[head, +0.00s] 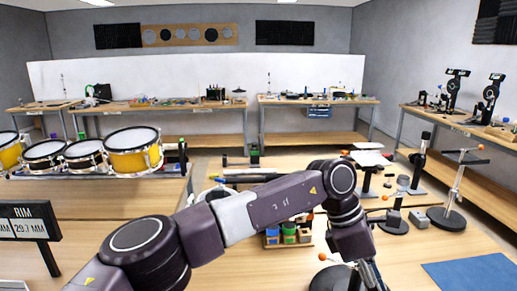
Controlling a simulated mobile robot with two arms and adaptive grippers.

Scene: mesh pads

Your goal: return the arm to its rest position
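My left arm (245,215) comes in from the bottom left, reaches across the middle of the head view and bends down at its wrist (350,235). My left gripper (366,275) hangs below the wrist at the bottom edge of the picture, over the wooden table. Its fingertips are cut off or hidden, so I cannot tell whether it is open or holds anything. My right arm and gripper are not in view.
Behind my wrist is a rack of coloured blocks (288,236). Stands with round black bases (447,218) are on the right. A blue mat (470,272) lies front right. Drums (133,150) and a "RIM" sign (27,222) are on the left.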

